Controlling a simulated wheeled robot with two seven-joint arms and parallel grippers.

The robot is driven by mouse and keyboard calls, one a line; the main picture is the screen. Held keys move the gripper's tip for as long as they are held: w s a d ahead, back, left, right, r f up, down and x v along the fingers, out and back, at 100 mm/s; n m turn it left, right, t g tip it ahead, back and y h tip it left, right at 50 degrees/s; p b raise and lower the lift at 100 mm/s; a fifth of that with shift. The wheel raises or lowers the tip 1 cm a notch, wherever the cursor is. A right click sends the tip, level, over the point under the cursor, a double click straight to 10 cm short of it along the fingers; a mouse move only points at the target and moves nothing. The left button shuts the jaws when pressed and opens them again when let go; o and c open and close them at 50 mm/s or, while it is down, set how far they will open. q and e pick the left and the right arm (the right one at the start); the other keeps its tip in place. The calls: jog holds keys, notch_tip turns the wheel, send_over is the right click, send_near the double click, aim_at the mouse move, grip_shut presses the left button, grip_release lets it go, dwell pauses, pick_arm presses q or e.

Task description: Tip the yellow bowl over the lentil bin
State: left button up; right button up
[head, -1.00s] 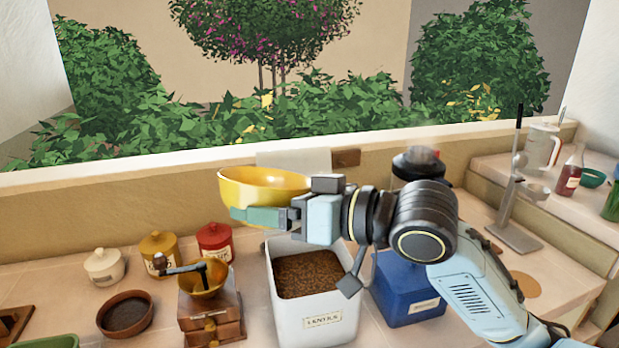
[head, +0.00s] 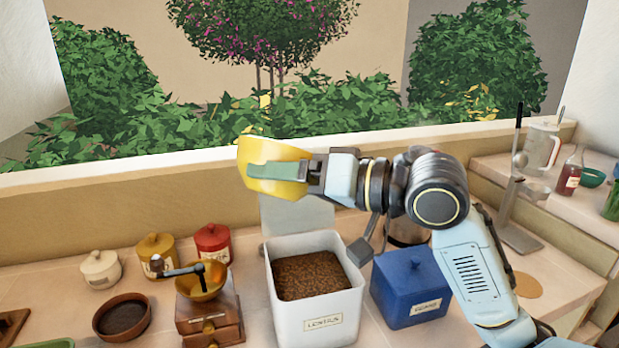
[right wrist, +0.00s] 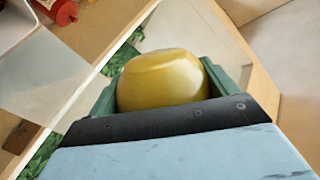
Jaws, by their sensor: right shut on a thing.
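The yellow bowl (head: 258,150) is held in the air by my right gripper (head: 285,172) in the head view. It is steeply tilted, and its inside is not clearly visible. In the right wrist view the bowl (right wrist: 162,80) sits between the green fingers, which are shut on it. The white lentil bin (head: 318,312), labelled and filled with brown lentils (head: 310,275), stands on the counter below and slightly right of the bowl in the head view. Its lid stands raised behind it. No falling lentils are seen. My left gripper is not in view.
A blue bin (head: 410,285) stands right of the lentil bin. A grinder (head: 208,310), a brown bowl (head: 122,316) and red, yellow and white jars (head: 100,267) are to the left. A low wall (head: 130,215) runs behind the counter.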

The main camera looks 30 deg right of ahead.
aim_at(294, 155)
jog(key=shift+w+d+r+m, duration=0.15)
jog(key=shift+d+r+m, duration=0.05)
jog(key=shift+r+m, duration=0.25)
jog(key=shift+w+d+r+m, duration=0.2)
jog(key=shift+r+m, duration=0.1)
jog(key=shift+m, duration=0.15)
dwell(0.4)
jog(key=shift+d+r+m+y, duration=0.15)
jog(key=shift+r+m+y, duration=0.3)
jog(key=shift+m, duration=0.35)
dwell(0.3)
jog(key=shift+w+d+r+m, duration=0.2)
jog(key=shift+r+m, duration=0.1)
jog(key=shift+m, duration=0.2)
